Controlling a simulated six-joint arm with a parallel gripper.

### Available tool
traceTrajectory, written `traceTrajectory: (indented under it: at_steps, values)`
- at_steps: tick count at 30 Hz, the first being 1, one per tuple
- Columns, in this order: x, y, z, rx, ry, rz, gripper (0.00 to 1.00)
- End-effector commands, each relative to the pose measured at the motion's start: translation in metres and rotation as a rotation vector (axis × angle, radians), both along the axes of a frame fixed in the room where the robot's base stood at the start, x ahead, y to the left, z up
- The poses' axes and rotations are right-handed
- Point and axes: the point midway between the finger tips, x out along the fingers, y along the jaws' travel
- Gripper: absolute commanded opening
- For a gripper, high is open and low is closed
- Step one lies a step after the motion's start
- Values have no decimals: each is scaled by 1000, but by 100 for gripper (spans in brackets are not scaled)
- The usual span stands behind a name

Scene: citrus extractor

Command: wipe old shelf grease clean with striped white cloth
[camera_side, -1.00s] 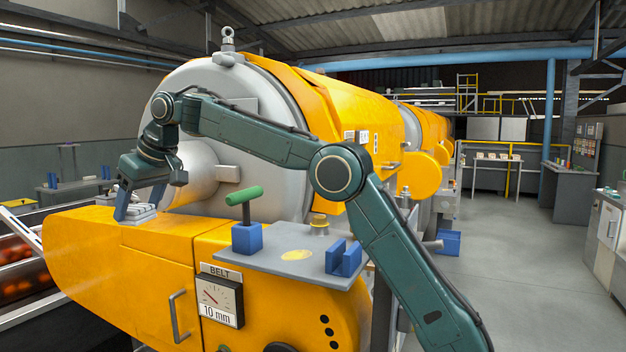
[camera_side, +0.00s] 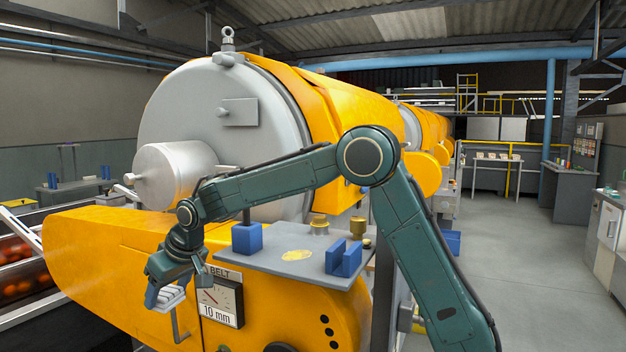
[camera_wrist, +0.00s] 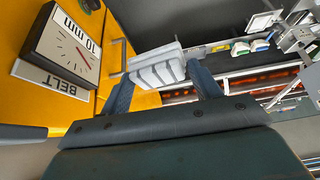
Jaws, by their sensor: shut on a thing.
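The striped white cloth (camera_side: 172,297) is a folded pad between the fingers of my gripper (camera_side: 176,288), which is shut on it. In the side view they hang in front of the orange machine, left of the BELT gauge. The wrist view shows the cloth (camera_wrist: 155,68) between the two fingers of my gripper (camera_wrist: 160,76). The old grease (camera_side: 297,255) is a yellowish patch on the grey shelf (camera_side: 255,263), right of and above my gripper in the side view. Cloth and grease are apart. The wrist view does not show the grease.
A blue block (camera_side: 247,238) stands on the shelf's left, its green handle hidden by my arm. A blue slotted holder (camera_side: 344,258) and a brass knob (camera_side: 319,224) stand near the grease. The BELT gauge (camera_side: 219,300) and a door handle (camera_side: 178,318) are close to my gripper.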

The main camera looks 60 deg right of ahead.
Motion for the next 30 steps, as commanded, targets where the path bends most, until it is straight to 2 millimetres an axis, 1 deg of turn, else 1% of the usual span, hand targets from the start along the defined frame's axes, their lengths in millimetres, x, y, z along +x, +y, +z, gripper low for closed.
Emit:
traceTrajectory:
  at_steps: [1, 6, 16, 21, 30]
  values:
    - [-6, -2, -11, 0, 5, -4, 44]
    - [-26, -6, -44, 0, 4, -12, 44]
    - [-72, -17, -102, 1, 4, -8, 44]
    - [-90, -22, -120, 1, 2, -1, 44]
    - [-113, -27, -141, 1, 1, 12, 44]
